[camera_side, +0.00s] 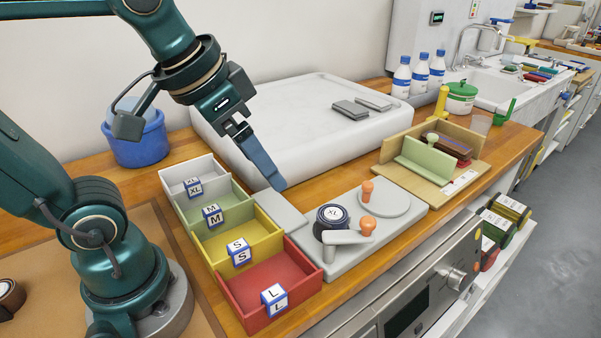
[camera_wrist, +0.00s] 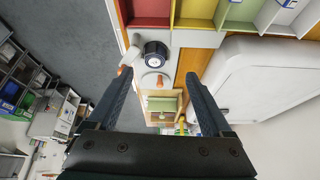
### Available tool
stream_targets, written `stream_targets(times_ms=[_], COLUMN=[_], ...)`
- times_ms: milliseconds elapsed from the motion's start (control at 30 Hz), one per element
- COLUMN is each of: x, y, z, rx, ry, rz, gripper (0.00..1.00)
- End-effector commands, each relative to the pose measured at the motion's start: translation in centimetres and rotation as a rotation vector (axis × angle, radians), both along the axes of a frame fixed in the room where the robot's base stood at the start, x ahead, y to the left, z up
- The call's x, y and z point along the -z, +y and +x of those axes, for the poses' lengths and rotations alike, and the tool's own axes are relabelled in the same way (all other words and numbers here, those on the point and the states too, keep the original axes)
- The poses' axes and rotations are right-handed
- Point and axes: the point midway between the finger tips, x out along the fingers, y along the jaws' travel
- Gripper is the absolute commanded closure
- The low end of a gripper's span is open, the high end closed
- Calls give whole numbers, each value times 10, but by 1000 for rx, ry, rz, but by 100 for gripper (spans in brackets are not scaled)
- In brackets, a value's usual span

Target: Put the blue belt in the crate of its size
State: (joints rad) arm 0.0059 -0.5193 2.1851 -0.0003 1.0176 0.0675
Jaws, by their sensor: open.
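The blue belt (camera_side: 330,223) is a dark, navy-looking roll with a white round XL label on top. It lies on a grey plate (camera_side: 400,208) behind a grey lever; it also shows in the wrist view (camera_wrist: 155,49). Left of it stands a row of crates with letter blocks: white XL (camera_side: 211,167), green M (camera_side: 235,190), yellow S (camera_side: 262,222) and red L (camera_side: 304,270). My gripper (camera_side: 277,182) is open and empty, above and behind the plate's left end, apart from the belt. Its two fingers show in the wrist view (camera_wrist: 158,78).
The lever (camera_side: 345,237) has an orange knob, and a grey disc (camera_side: 384,199) with another lies beside it. A wooden holder with a green block (camera_side: 428,156) stands to the right. A white raised slab (camera_side: 300,130) lies behind, with two grey pads.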

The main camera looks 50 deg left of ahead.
Motion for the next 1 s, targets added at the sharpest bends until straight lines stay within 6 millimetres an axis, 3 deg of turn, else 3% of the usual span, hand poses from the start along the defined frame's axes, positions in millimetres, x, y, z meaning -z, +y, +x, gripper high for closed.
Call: stream_targets(times_ms=[267,467,600,800,1000], x=[2,29,59,95,114], y=[-4,-8,-11,-14,-14], z=[62,103,123,132,129], rx=[56,90,106,114,116], ry=[142,257,337,425,464], rz=[19,27,29,30,30], gripper=[16,16,16,16,16])
